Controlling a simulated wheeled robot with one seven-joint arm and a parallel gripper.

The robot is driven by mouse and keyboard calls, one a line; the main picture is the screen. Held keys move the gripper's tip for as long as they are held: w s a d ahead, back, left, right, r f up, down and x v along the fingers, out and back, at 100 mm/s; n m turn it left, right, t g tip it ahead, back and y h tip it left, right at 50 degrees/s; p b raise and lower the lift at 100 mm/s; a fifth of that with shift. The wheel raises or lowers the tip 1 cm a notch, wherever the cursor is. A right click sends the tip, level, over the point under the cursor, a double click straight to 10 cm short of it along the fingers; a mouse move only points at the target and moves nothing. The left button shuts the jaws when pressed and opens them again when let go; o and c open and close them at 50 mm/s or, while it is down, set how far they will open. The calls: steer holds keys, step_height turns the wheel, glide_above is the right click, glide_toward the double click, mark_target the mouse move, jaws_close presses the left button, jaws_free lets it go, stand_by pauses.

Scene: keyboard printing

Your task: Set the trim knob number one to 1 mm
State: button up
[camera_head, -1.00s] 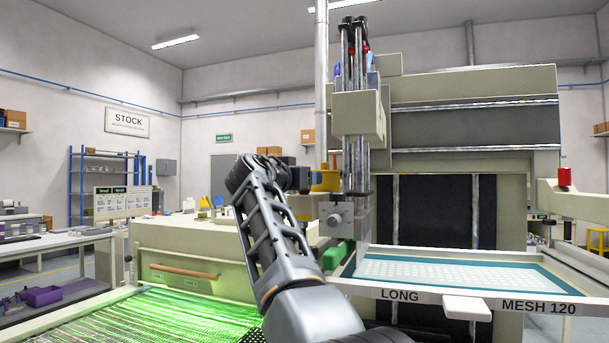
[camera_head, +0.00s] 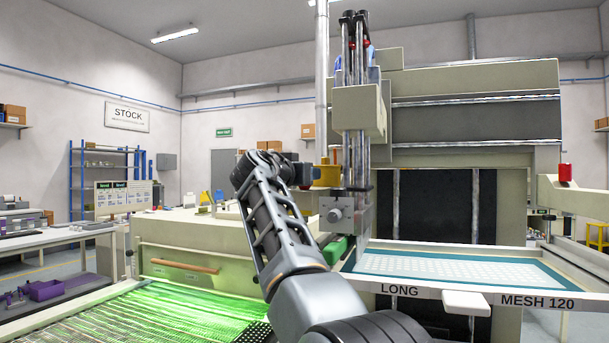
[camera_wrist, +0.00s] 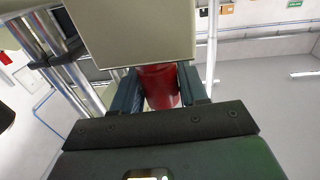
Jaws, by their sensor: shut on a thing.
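In the wrist view, a red cylindrical knob (camera_wrist: 162,88) sits between the two dark blue fingers of my gripper (camera_wrist: 158,96), just under a beige block (camera_wrist: 135,32). My gripper is shut on this red knob. The knob's far end is hidden by the block, and no number or scale on it is readable. In the head view, my arm reaches up and away toward the printing machine's column (camera_head: 357,170); my fingers and the red knob are not clearly visible there. A separate grey round knob (camera_head: 335,215) shows on the column's lower block.
A green-lit bed (camera_head: 170,315) is at the lower left. A yellow part (camera_head: 326,176) is beside the column. A red button-like part (camera_head: 565,172) sits on the right rail.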

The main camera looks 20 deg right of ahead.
steer(key=shift+f+n+t+y, duration=0.1)
steer(key=shift+n+t+y, duration=0.7)
steer(key=shift+y, duration=0.2)
steer(key=shift+n+t+y+p, duration=0.3)
steer(key=shift+n+t+y, duration=0.5)
steer(key=shift+n+y, duration=0.5)
steer(key=shift+y, duration=0.8)
steer(key=o, duration=0.9)
